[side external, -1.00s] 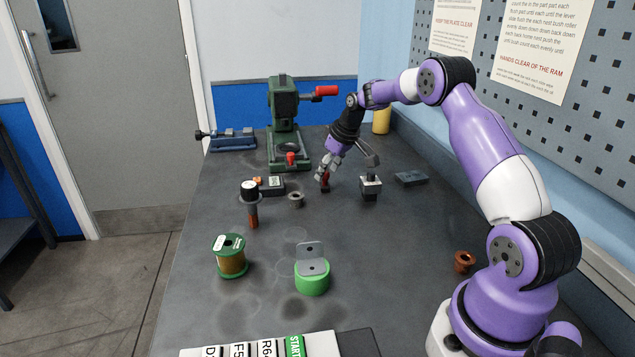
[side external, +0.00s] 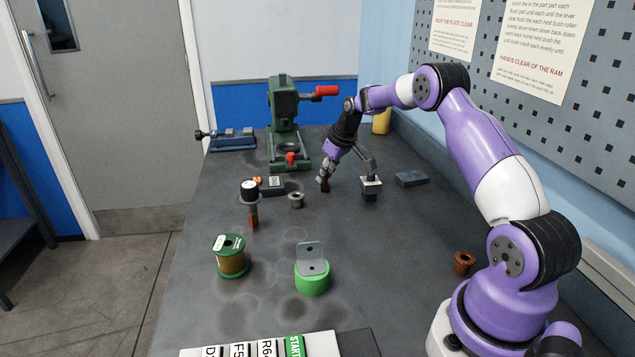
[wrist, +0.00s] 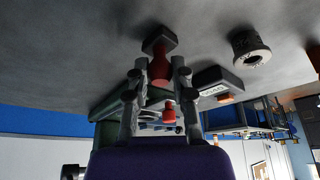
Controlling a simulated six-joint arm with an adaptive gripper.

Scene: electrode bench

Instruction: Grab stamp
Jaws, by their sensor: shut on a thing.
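The stamp (side external: 325,186) is a small piece with a dark block base and a red handle. It stands on the bench in the side view, left of the grey block with a lever. In the wrist view the stamp's red handle (wrist: 160,68) sits between the two fingers, with the dark base beyond the fingertips. My gripper (side external: 325,179) is shut on the red handle from above. The base appears to rest on the bench. My fingers hide part of the handle in the side view.
A grey block with a lever (side external: 371,188) stands close right of my gripper. A metal bushing (side external: 296,200) and a dark labelled box (side external: 271,187) lie to the left. A green press (side external: 284,115) stands behind. The front middle bench is mostly clear around a green-based bracket (side external: 312,281).

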